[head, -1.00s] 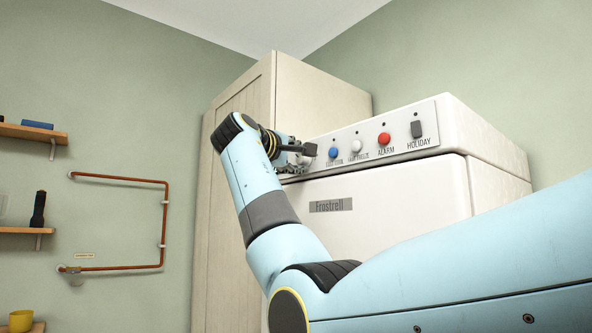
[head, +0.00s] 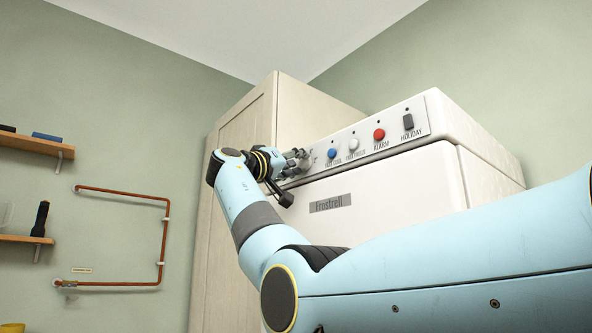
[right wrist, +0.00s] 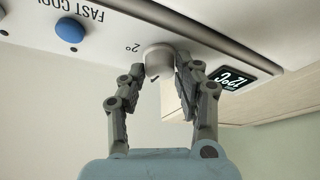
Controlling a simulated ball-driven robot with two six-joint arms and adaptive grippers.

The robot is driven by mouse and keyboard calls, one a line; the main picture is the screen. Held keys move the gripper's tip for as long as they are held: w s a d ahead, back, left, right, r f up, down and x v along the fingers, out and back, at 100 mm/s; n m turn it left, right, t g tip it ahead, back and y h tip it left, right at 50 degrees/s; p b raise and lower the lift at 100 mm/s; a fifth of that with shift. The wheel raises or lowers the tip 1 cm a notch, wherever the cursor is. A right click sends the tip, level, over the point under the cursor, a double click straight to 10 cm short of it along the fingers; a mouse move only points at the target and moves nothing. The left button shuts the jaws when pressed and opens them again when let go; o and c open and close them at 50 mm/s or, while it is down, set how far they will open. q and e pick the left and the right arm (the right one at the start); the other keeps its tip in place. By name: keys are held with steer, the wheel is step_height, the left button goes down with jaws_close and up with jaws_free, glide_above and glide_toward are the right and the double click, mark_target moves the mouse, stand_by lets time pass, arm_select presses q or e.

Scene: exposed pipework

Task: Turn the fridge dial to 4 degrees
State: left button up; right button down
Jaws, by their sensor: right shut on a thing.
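The fridge dial (right wrist: 158,60) is a pale round knob on the fridge's control panel, seen upside down in the right wrist view. A "2°" mark is printed beside it, and a dark pointer mark shows on the dial. My right gripper (right wrist: 161,78) is shut on the dial, with a grey finger on each side of it. In the head view my right gripper (head: 298,160) is at the left end of the panel (head: 345,165) and largely hides the dial. My left gripper is in neither view.
Next to the dial is a small dark display (right wrist: 230,78), its reading unclear. A blue button (head: 332,153), a white button (head: 353,144), a red alarm button (head: 379,134) and a dark holiday switch (head: 408,121) line the panel. A tall cabinet (head: 240,120) stands close behind.

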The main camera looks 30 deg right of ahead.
steer(key=m, duration=0.1)
steer(key=m+g, duration=0.1)
steer(key=m, duration=0.1)
steer(key=shift+w+f+h, duration=0.1)
steer(key=shift+f+h, duration=0.1)
steer(key=shift+h, duration=0.1)
steer(key=shift+m+g+p, duration=0.4)
steer(key=shift+m+g, duration=0.5)
steer(key=shift+m, duration=0.9)
steer(key=shift+f, duration=0.1)
steer(key=c, duration=1.3)
jaws_free()
steer(key=o, duration=0.4)
steer(key=shift+r, duration=0.2)
steer(key=shift+c, duration=0.2)
steer(key=v, duration=1.2)
steer(key=shift+w+f, duration=0.15)
steer(key=shift+f, duration=0.15)
